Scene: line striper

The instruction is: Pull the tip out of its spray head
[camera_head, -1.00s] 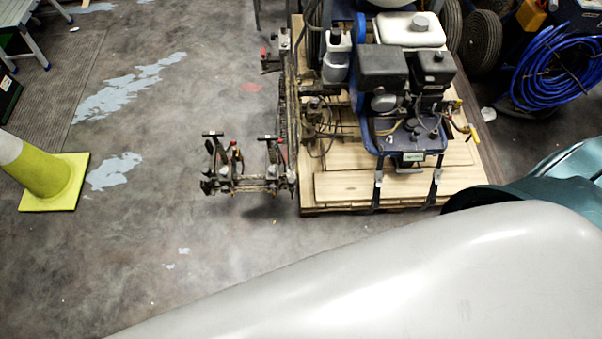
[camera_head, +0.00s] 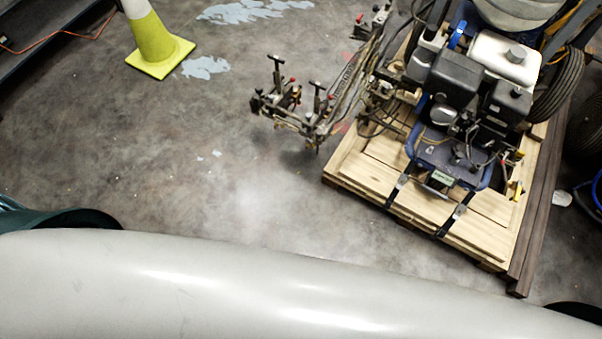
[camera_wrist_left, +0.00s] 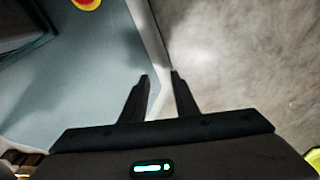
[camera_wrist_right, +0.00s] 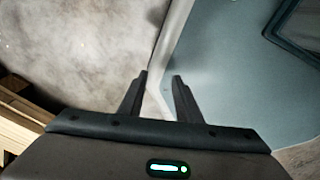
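The line striper (camera_head: 470,110) stands on a wooden pallet at the right of the head view. Its spray arm with red-tipped levers (camera_head: 295,105) sticks out left over the floor. The tip and its spray head are too small to tell apart there. My left gripper (camera_wrist_left: 160,75) is open and empty in the left wrist view, its two dark fingers a little apart. My right gripper (camera_wrist_right: 160,78) is also open and empty in the right wrist view. Neither gripper shows in the head view, and both are away from the spray arm.
The pallet (camera_head: 377,184) has dark beams along its right side. A yellow-green cone (camera_head: 155,42) stands at the upper left, near an orange cord (camera_head: 60,42). Bare concrete floor lies between the cone, the spray arm and my base. A blue hose (camera_head: 590,192) shows at the right edge.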

